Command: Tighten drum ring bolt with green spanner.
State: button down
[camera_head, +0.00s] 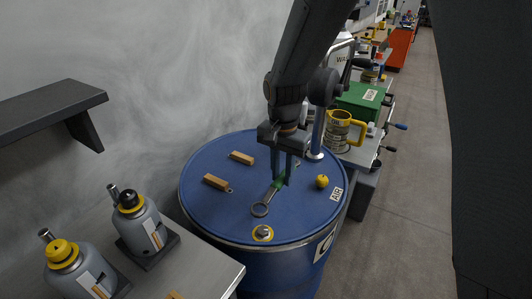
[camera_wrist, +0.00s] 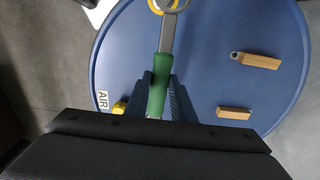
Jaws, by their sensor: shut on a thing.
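My gripper (camera_head: 281,180) is shut on the green handle of the spanner (camera_head: 268,201), over the lid of the blue drum (camera_head: 225,225). The spanner's steel ring end points toward the lid's near edge. A hex bolt in a yellow collar (camera_head: 263,233) sits near that edge, just beyond the ring end. In the wrist view the green handle (camera_wrist: 160,85) lies between my fingers (camera_wrist: 159,95), and the ring end overlaps the yellow collar (camera_wrist: 154,6) at the top edge. The ring is not seated around the bolt in the head view; its height above the lid is unclear.
Two wooden blocks (camera_head: 242,158) (camera_head: 215,182) and a yellow knob (camera_head: 322,181) are on the lid. A pipe (camera_head: 318,135) rises at its far right. Grey bottle jacks (camera_head: 142,232) stand on the bench at left. A yellow-rimmed mug-like container (camera_head: 340,130) stands behind.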

jog(key=shift+s+d, duration=0.45)
jog(key=shift+s, duration=0.15)
jog(key=shift+p, duration=0.3)
jog(key=shift+f, duration=0.1)
jog(key=shift+f+b, duration=1.2)
jog(key=shift+f, duration=1.35)
jog(key=shift+p, duration=0.7)
jog(key=shift+f+b, duration=0.55)
jog(key=shift+f, duration=0.55)
